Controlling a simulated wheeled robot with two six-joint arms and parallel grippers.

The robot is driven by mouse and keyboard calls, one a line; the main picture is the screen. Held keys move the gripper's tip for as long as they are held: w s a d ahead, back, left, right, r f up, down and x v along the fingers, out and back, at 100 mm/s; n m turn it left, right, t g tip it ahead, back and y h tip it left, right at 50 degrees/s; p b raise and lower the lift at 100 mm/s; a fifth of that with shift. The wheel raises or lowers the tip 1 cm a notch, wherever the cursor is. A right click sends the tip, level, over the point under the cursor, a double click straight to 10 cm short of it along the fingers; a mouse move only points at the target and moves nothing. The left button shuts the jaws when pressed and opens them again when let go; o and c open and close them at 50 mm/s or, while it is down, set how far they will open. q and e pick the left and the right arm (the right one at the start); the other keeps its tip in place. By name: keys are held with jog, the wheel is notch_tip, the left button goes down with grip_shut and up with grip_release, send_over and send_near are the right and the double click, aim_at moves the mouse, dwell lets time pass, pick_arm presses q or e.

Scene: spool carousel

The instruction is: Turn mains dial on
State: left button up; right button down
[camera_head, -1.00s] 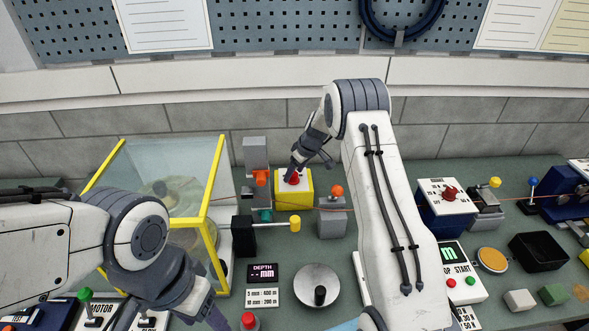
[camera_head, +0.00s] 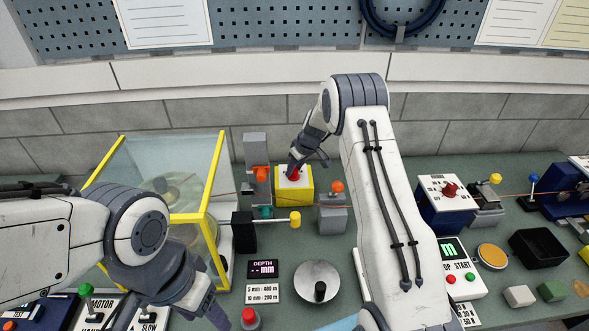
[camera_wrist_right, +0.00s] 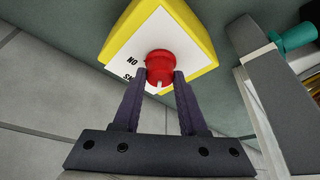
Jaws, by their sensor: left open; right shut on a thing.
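A yellow box (camera_head: 294,197) with a white top plate stands near the wall and carries a red knob (camera_head: 294,174). In the right wrist view the red knob (camera_wrist_right: 160,66) has a white pointer mark, and the plate's lettering (camera_wrist_right: 131,66) is partly hidden. My right gripper (camera_wrist_right: 160,78) is shut on this knob, with one finger on each side. My left gripper (camera_head: 176,316) is open and empty at the lower left, partly cut off. A second red dial (camera_head: 450,189) sits on a blue box at the right. I cannot read which one is labelled mains.
A yellow-framed clear guard (camera_head: 212,185) stands at the left. A lever with a yellow knob (camera_head: 295,219) and an orange-topped post (camera_head: 337,187) stand close to the yellow box. A black tray (camera_head: 538,249) is at the right.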

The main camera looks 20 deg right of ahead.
jog(key=shift+a+m+h, duration=0.1)
jog(key=shift+m+h, duration=0.2)
jog(key=shift+m, duration=0.4)
jog(key=m+h+p, duration=0.1)
jog(key=m, duration=0.1)
jog(key=shift+r+m, duration=0.1)
jog(key=shift+m, duration=0.7)
jog(key=shift+a+m+t+h, duration=0.1)
jog(key=shift+m+t+h, duration=0.2)
jog(key=shift+m, duration=0.1)
jog(key=shift+f+m+b, duration=0.25)
jog(key=shift+m+b, duration=0.15)
jog(key=shift+b, duration=0.1)
jog(key=m+h+b, duration=0.1)
jog(key=m+b, duration=0.3)
jog(key=b, duration=0.2)
jog(key=shift+a+f+h, duration=0.1)
jog(key=shift+h, duration=0.3)
jog(key=shift+r+m+g+h+b, duration=0.3)
jog(key=shift+m+g+b, duration=0.2)
jog(key=shift+m+b, duration=0.6)
jog(key=shift+c, duration=2.2)
grip_release()
